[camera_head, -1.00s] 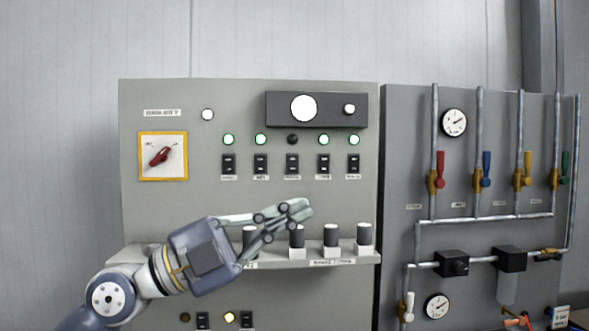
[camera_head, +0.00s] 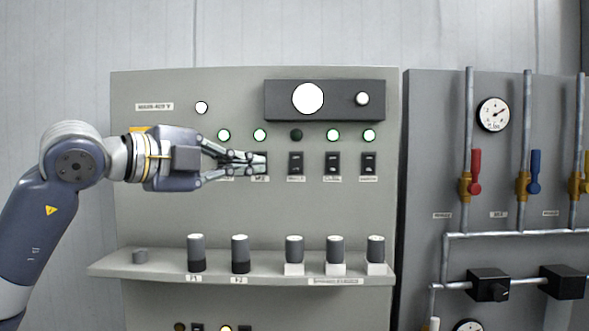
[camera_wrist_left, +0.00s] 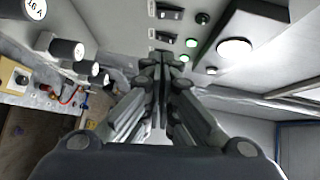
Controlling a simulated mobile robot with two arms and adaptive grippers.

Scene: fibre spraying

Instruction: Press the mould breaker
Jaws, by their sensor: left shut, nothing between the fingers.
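A row of black breaker switches runs across the grey panel, each below a lamp. The third breaker (camera_head: 297,163) has a dark lamp (camera_head: 297,135) above it; the other lamps in the row glow green. The labels are too blurred to read surely, so I cannot tell which is the mould breaker. My left gripper (camera_head: 262,162) is shut and empty, its tips at the second breaker, which they partly cover. Contact cannot be told. In the left wrist view the gripper (camera_wrist_left: 160,58) points toward the second breaker (camera_wrist_left: 166,38), with the third breaker (camera_wrist_left: 170,12) beyond. My right gripper is not in view.
Below, a shelf (camera_head: 115,268) sticks out with several dark cylinders, including one (camera_head: 240,254). A dark box (camera_head: 325,90) with a large white lamp sits above the breakers. Right stands a panel with pipes and a red valve (camera_head: 475,170). The panel between breakers and shelf is clear.

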